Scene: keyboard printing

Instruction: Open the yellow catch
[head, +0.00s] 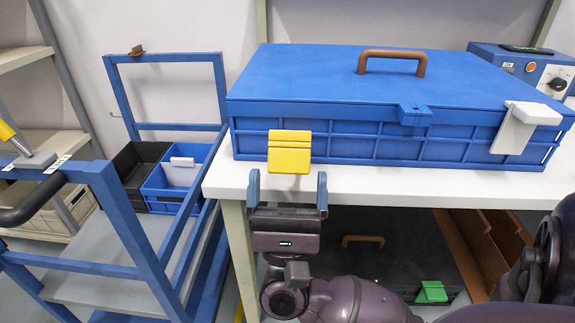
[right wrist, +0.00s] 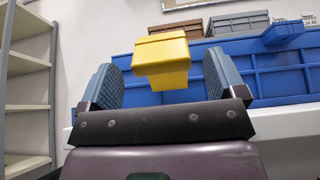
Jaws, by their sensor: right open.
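The yellow catch (head: 289,152) is on the front wall of the blue case (head: 330,70), near its left end. The case is shut and lies on the white table (head: 330,179). My right gripper (head: 288,188) is open just below and in front of the catch. In the right wrist view the yellow catch (right wrist: 162,62) shows between the two fingertips of my right gripper (right wrist: 160,80), with gaps on both sides. It appears untouched. The left gripper does not show.
A white catch (head: 528,125) is at the case's right end, and a brown handle (head: 392,62) is on its lid. A blue cart (head: 160,235) with bins stands at left. A blue device (head: 530,70) sits at back right. A dark case (head: 380,255) lies under the table.

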